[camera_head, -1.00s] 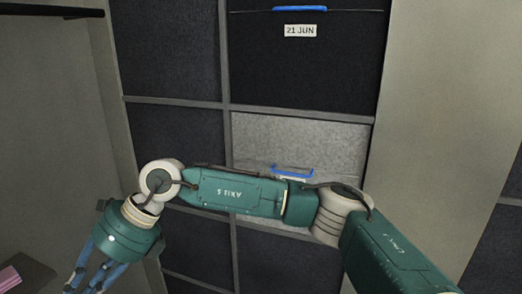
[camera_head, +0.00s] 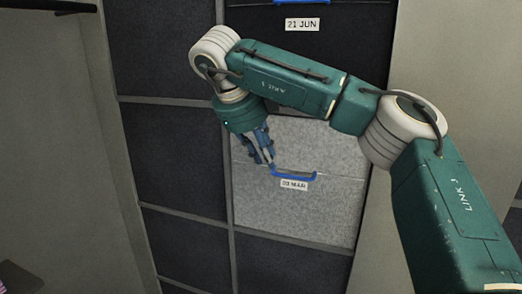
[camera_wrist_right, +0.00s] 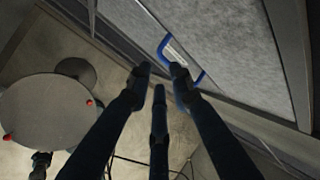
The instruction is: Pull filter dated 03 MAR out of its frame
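The filter dated 03 MAR (camera_head: 300,215) is a light grey panel seated in the wall frame, in the middle of the head view. Its white label (camera_head: 294,184) hangs just below its blue pull handle (camera_head: 296,176). The handle also shows in the right wrist view (camera_wrist_right: 202,77), just beyond the fingertips. My right gripper (camera_head: 270,164) is at the handle's left end, its blue fingers pointing down. In the right wrist view its fingers (camera_wrist_right: 160,76) are spread with nothing between them; contact with the handle cannot be told. My left gripper is out of view.
Dark filters (camera_head: 180,155) fill the neighbouring cells, and one labelled 21 JUN (camera_head: 302,24) sits above. Pale side walls (camera_head: 440,60) flank the frame. A round grey disc with red spots (camera_wrist_right: 45,112) shows below in the right wrist view.

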